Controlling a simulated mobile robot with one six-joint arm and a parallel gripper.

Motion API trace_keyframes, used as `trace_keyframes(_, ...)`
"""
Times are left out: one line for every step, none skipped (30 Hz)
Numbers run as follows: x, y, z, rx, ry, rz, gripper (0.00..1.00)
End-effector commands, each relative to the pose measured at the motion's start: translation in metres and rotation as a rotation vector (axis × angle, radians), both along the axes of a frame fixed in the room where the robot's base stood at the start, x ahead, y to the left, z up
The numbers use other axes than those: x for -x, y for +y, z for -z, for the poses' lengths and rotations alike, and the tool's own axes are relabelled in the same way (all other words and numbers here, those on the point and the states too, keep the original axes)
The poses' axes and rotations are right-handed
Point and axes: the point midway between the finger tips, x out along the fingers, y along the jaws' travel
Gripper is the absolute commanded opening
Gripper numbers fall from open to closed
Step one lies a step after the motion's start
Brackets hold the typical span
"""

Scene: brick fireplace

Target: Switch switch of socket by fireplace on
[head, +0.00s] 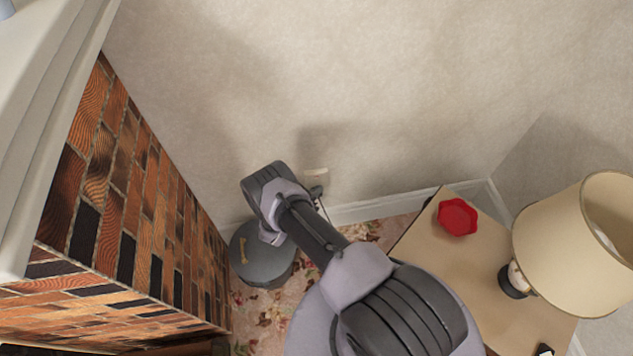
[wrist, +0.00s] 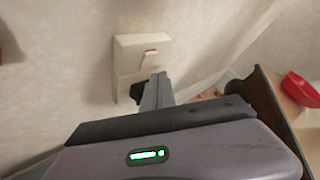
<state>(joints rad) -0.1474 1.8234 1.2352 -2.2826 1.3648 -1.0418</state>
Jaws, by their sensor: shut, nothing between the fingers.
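The socket (wrist: 128,62) is a cream plate on the wall; in the wrist view it has a small switch with a red mark (wrist: 151,52) on its upper right. A dark plug (wrist: 137,92) sits at its lower part, partly hidden by my fingers. In the head view the socket (head: 317,175) shows low on the wall, just right of my arm's end. My gripper (wrist: 160,78) is shut and empty, its fingertips just below the switch; I cannot tell whether they touch it. The switch's position is unclear.
The brick fireplace (head: 140,200) stands at the left, with a dark round lidded container (head: 262,262) beside it. At the right is a wooden table (head: 440,240) with a red bowl (head: 458,217) and a lamp (head: 570,245). The wall above the socket is clear.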

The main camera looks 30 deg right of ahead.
Motion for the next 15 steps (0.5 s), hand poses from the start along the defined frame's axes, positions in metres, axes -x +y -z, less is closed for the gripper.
trace_keyframes(0.001, 0.0, -0.001, 0.0, 0.0, 0.0, 0.0)
trace_keyframes(0.002, 0.0, -0.001, 0.0, 0.0, 0.0, 0.0)
trace_keyframes(0.002, 0.0, 0.0, 0.0, 0.0, 0.0, 0.0)
trace_keyframes(0.002, 0.001, 0.0, 0.0, 0.0, 0.0, 0.0)
trace_keyframes(0.002, 0.0, 0.0, 0.0, 0.0, 0.0, 0.0)
trace_keyframes(0.002, 0.0, 0.0, 0.0, 0.0, 0.0, 0.0)
trace_keyframes(0.002, 0.0, 0.0, 0.0, 0.0, 0.0, 0.0)
trace_keyframes(0.002, 0.001, 0.0, 0.0, 0.0, 0.0, 0.0)
trace_keyframes(0.003, 0.001, -0.001, 0.0, 0.0, 0.0, 0.0)
trace_keyframes(0.005, 0.002, -0.001, -0.001, 0.001, -0.001, 0.0)
trace_keyframes(0.007, 0.002, -0.002, 0.0, 0.002, -0.001, 0.0)
trace_keyframes(0.011, 0.004, -0.003, -0.001, 0.003, -0.002, 0.0)
trace_keyframes(0.014, 0.005, -0.004, 0.0, 0.002, -0.003, 0.0)
trace_keyframes(0.016, 0.006, -0.004, 0.0, 0.002, -0.002, 0.0)
trace_keyframes(0.02, 0.007, -0.005, 0.0, 0.002, -0.002, 0.0)
